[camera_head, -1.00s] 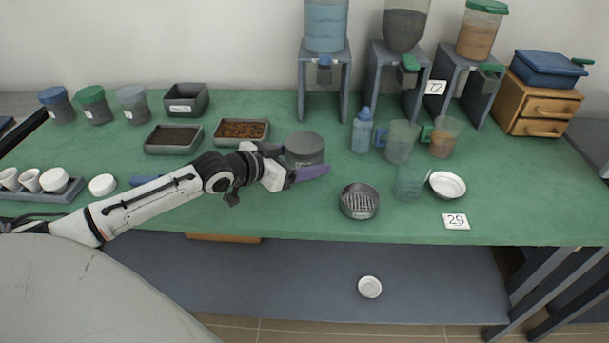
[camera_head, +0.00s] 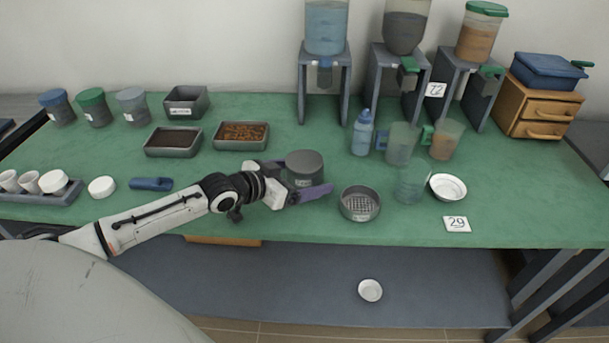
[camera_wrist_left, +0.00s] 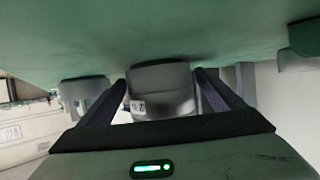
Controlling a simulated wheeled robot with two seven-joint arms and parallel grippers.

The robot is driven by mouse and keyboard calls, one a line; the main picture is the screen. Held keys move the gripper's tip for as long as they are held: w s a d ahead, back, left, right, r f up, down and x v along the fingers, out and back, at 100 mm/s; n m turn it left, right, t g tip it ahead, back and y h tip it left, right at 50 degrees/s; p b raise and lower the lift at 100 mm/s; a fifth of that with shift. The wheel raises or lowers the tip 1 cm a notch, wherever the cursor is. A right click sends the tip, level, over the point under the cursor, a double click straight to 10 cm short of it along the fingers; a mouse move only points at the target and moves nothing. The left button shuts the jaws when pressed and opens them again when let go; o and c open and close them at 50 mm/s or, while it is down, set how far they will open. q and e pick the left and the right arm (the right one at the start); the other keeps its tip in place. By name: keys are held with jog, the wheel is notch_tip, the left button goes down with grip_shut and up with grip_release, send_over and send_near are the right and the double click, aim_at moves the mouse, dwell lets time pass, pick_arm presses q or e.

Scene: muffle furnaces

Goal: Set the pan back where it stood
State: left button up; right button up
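The pan (camera_head: 305,161) is a round dark grey vessel with a small pale label, near the front middle of the green table. My left gripper (camera_head: 301,180) reaches in from the left with one purple finger across the pan's near side and the other largely hidden behind. My right gripper is not in view.
A blue item (camera_head: 151,184) lies left, near my arm. Some table between pan and bottle (camera_head: 362,132) is clear.

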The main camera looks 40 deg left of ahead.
pick_arm(q)
jog(key=shift+r, duration=0.25)
jog(key=shift+s+a, duration=0.15)
jog(key=shift+s, duration=0.2)
jog(key=p+v, duration=0.2)
jog(key=v, duration=0.9)
jog(key=shift+s, duration=0.1)
jog(key=shift+r, duration=0.1)
